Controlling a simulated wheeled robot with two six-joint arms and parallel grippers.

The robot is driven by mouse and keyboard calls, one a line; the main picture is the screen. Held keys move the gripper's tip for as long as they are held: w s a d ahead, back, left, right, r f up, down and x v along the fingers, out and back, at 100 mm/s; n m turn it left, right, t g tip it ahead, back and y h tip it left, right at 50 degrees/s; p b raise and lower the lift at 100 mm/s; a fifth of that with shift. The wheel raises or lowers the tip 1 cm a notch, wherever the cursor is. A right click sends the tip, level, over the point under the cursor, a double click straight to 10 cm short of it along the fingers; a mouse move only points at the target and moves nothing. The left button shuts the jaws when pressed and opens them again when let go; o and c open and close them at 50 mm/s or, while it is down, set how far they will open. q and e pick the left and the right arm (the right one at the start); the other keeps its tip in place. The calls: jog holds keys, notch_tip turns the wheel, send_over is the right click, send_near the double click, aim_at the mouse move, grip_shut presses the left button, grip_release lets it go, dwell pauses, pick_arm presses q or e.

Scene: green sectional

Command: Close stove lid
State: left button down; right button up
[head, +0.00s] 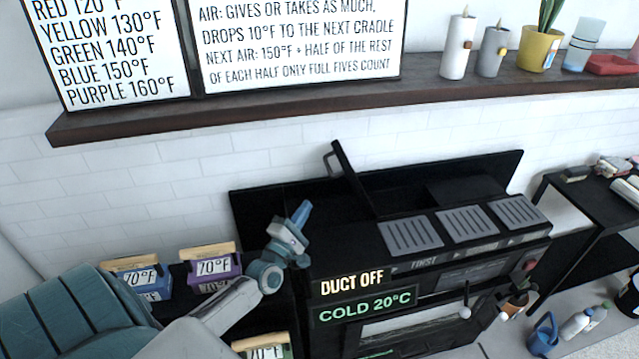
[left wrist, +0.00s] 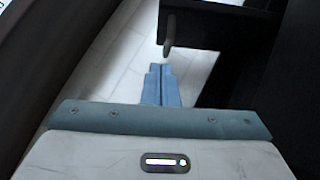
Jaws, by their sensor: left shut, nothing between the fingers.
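The black stove (head: 430,262) stands against the tiled wall, with "DUCT OFF" and "COLD 20°C" lit on its front. Its black lid (head: 353,180) stands raised, seen nearly edge-on, leaving a dark opening to its right. A grey handle (head: 331,164) sticks out from the lid's left side near the top. My left gripper (head: 303,211) is shut and empty, left of the lid and below the handle in the picture. In the left wrist view, the shut blue fingertips (left wrist: 161,72) point towards the grey handle (left wrist: 169,32), apparently with a small gap. My right gripper is not in view.
Purple (head: 214,268) and blue (head: 150,281) boxes marked 70°F sit left of the stove. A dark shelf (head: 300,107) runs above, holding signs, candles and a yellow pot (head: 540,48). A black side table (head: 590,205) holds small items at right.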

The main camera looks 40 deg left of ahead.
aim_at(334, 177)
pick_arm(q)
jog(key=w+d+r+p, duration=0.1)
jog(key=w+r+p, duration=0.2)
jog(key=w, duration=0.8)
jog(key=shift+w+d+r+p, duration=0.15)
jog(key=shift+d+r+p, duration=0.15)
jog(key=shift+r, duration=0.5)
jog(key=shift+r, duration=0.1)
